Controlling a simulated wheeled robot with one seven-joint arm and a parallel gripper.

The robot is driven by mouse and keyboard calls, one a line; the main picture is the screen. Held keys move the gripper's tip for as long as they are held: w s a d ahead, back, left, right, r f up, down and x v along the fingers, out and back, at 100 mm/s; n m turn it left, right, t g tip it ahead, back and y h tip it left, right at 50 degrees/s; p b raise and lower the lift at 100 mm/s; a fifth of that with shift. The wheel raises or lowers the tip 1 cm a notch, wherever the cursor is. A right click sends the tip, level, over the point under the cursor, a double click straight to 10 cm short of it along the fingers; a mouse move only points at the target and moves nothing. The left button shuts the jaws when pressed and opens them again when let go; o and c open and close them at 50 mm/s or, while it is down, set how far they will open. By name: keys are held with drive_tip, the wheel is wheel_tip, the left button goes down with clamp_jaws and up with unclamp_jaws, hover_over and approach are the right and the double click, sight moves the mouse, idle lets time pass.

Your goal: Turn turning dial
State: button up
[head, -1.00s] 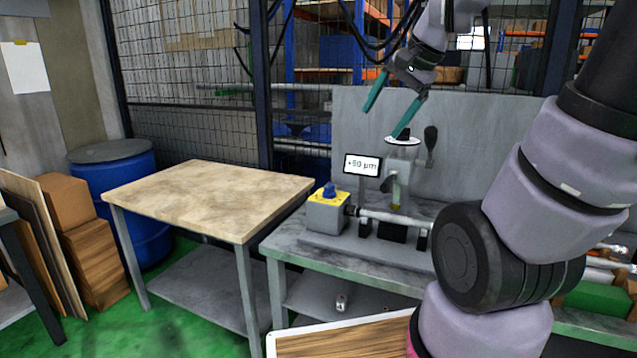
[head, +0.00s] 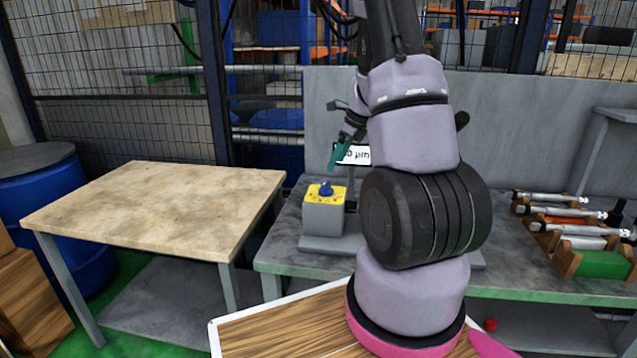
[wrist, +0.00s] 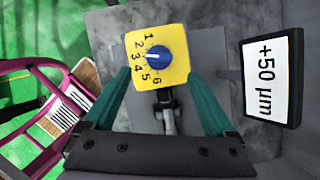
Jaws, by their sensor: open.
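The turning dial is a blue knob (head: 326,188) on a yellow plate (head: 314,195) atop a grey box on the machine bench. In the wrist view the blue knob (wrist: 152,57) sits at the top middle, on the yellow plate (wrist: 178,42) marked with numbers 1 to 6. Its white pointer mark faces left, towards about 3. My gripper (wrist: 160,98) is open and empty, its two teal fingers below and to either side of the plate in the picture. In the head view my gripper (head: 336,157) is just above the dial, apart from it; my arm hides part of it.
A display (wrist: 270,78) reading +50 µm stands right of the dial in the wrist view; my arm partly covers it in the head view. A bare table (head: 150,205) stands left. A wooden rack (head: 566,258) with metal cylinders sits at the bench's right.

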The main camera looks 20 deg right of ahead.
sight(326, 182)
drive_tip(key=x, duration=1)
drive_tip(key=c, duration=1.3)
drive_tip(key=shift+n, duration=0.3)
drive_tip(key=shift+n+g+y, duration=0.3)
drive_tip(key=shift+n+g, duration=0.15)
drive_tip(key=shift+n, duration=0.8)
drive_tip(key=shift+n+g+y, duration=0.3)
drive_tip(key=shift+n+g, duration=0.15)
drive_tip(key=shift+n, duration=0.8)
